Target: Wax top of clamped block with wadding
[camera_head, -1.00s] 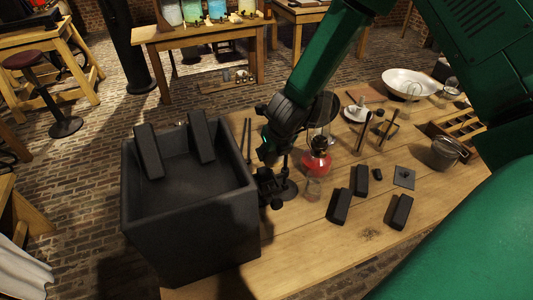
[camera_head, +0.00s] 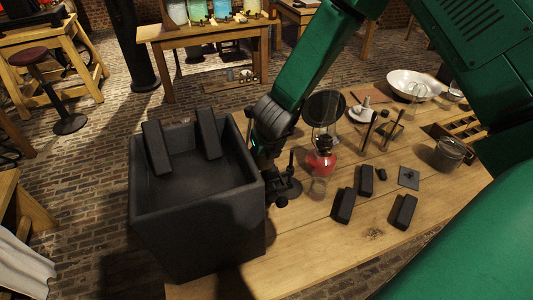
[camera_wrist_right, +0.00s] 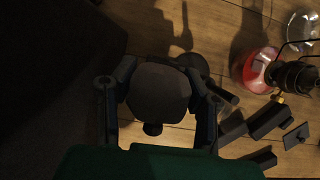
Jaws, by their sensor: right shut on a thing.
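My right gripper (camera_head: 272,172) is beside the right wall of a large dark open box (camera_head: 200,235), over the table's left side. In the right wrist view its fingers (camera_wrist_right: 158,95) are shut around a rounded dark grey lump (camera_wrist_right: 158,88), which may be the wadding. The lump is hard to make out in the head view. A dark stand with a round base (camera_head: 287,192) is close to the gripper, partly hidden. I cannot tell whether a clamp there holds a block. Dark blocks lie on the table (camera_head: 343,206), (camera_head: 366,180), (camera_head: 403,212). My left gripper is not in view.
A red lantern (camera_head: 320,162) stands right of the gripper. The table's front is clear.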

